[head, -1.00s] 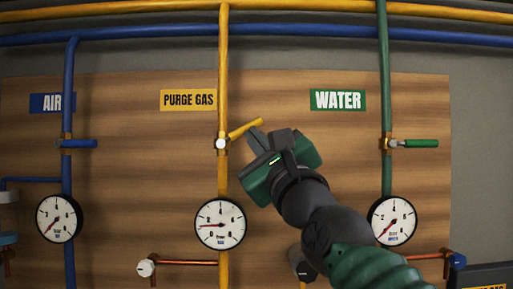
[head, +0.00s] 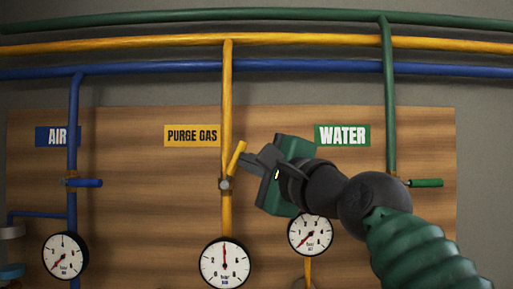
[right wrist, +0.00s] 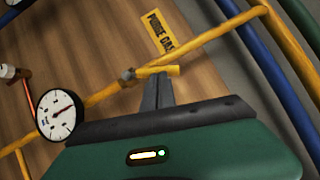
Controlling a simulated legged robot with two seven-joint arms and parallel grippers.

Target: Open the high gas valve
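The yellow gas valve handle (head: 237,159) sits on the vertical yellow pipe (head: 227,110), below the PURGE GAS label (head: 192,135). It slants steeply up and right from its pivot. My right gripper (head: 250,161) is at the handle's right side. Its fingers look shut together. In the right wrist view, the fingertips (right wrist: 158,88) touch or nearly touch the handle (right wrist: 158,71), which lies across them rather than visibly between them. The gas gauge (head: 225,262) below has its needle pointing up. My left gripper is out of view.
The blue AIR handle (head: 84,183) and green WATER handle (head: 426,183) lie horizontal on either side. A smaller gauge (head: 310,234) is below my right wrist. Horizontal pipes cross above the wooden board (head: 130,200).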

